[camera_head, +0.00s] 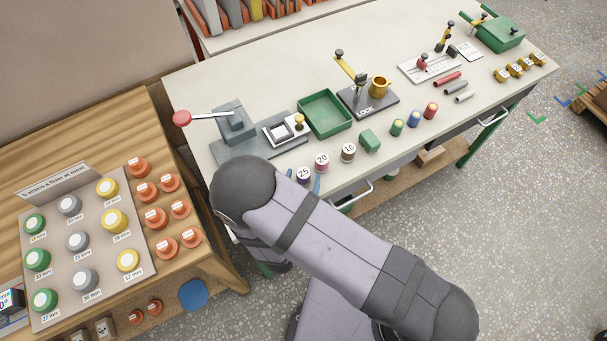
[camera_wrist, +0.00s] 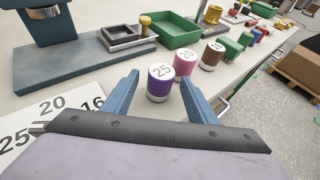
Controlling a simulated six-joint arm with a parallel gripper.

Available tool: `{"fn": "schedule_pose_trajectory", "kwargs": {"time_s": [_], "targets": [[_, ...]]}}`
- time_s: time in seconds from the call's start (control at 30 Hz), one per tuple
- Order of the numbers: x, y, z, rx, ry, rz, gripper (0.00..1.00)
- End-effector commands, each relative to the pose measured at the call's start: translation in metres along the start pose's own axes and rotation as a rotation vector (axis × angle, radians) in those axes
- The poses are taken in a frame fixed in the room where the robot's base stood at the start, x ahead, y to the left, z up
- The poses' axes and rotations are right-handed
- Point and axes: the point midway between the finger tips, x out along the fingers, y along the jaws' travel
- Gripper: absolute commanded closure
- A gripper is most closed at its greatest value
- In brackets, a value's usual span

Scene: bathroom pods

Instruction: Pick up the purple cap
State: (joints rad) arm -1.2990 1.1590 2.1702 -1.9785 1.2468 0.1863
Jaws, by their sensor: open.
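The purple cap (camera_wrist: 159,84) is a short upright cylinder with a white top marked 25. In the wrist view it stands on the table just ahead of and between the two blue fingers of my gripper (camera_wrist: 158,95). The fingers are open and hold nothing. In the head view the purple cap (camera_head: 304,176) stands near the table's front edge, and blue fingertips (camera_head: 317,184) show beside it. My arm hides most of the gripper there.
A pink cap (camera_wrist: 184,62) marked 20 stands close to the right, with a brown cap (camera_wrist: 212,55) beyond it. A grey press (camera_head: 232,130), a square frame (camera_head: 285,130) and a green tray (camera_head: 325,114) stand behind. A number card (camera_wrist: 50,118) lies left of the gripper.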

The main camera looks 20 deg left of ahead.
Motion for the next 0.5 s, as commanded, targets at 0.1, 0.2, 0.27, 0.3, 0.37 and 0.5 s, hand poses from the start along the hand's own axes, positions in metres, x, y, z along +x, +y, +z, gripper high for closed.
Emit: {"fn": "schedule_pose_trajectory", "kwargs": {"time_s": [0.1, 0.2, 0.27, 0.3, 0.37, 0.5], "targets": [[-0.0001, 0.0, 0.0, 0.0, 0.0, 0.0, 0.54], [-0.0002, -0.0001, 0.0, 0.0, 0.0, 0.0, 0.78], [-0.0003, 0.0, 0.0001, 0.0, 0.0, 0.0, 0.93], [-0.0003, 0.0, 0.0001, 0.0, 0.0, 0.0, 0.93], [-0.0003, 0.0, 0.0003, 0.001, -0.001, 0.0, 0.93], [-0.0004, 0.0, 0.0004, 0.001, -0.001, 0.0, 0.93]]}}
